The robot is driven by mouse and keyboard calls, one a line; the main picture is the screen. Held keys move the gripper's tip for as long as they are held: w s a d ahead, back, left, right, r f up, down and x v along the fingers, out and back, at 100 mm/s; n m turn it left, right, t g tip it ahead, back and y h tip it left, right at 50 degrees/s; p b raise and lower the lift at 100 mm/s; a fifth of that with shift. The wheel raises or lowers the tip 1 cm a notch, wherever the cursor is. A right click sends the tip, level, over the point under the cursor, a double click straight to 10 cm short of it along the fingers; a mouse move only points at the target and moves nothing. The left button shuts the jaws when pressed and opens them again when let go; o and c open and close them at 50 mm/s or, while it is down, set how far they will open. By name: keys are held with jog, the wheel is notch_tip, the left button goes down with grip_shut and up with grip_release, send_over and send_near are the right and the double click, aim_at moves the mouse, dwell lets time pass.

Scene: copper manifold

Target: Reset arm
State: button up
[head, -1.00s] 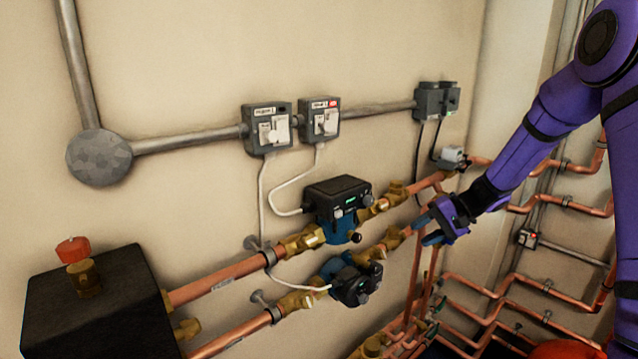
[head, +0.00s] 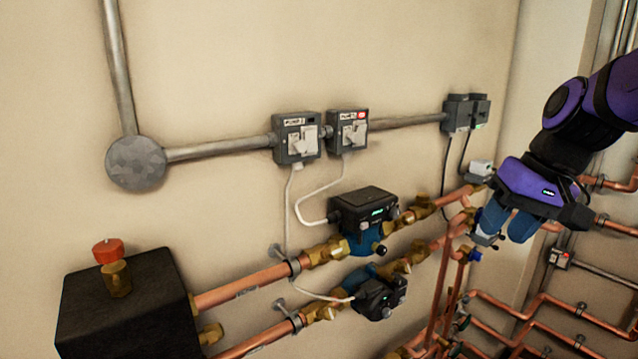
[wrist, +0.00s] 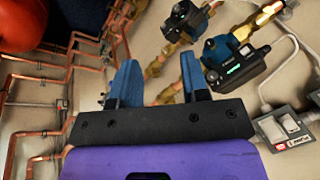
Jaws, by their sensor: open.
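My gripper (head: 508,222) is at the right of the head view, a purple body with two blue fingers pointing down, in front of the copper pipes. In the wrist view the gripper (wrist: 158,82) has its fingers apart with nothing between them. Beyond the fingers in that view are brass fittings (wrist: 170,52) and copper pipe, apart from the fingertips as far as I can tell.
Two pumps, an upper one (head: 364,212) and a lower one (head: 380,296), sit on copper pipes left of my gripper. Switch boxes (head: 297,137) and (head: 348,130) are on the wall. A black box (head: 125,305) stands lower left. A red vessel (wrist: 35,25) shows in the wrist view.

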jog(key=s+d+r+t+h, duration=0.1)
jog(key=s, duration=0.5)
jog(key=s+d+r+t+h, duration=0.1)
jog(key=s+t+h, duration=0.1)
jog(key=s, duration=0.5)
jog(key=shift+d+r+n, duration=0.25)
jog(key=shift+r+n, duration=0.05)
jog(key=shift+r, duration=0.1)
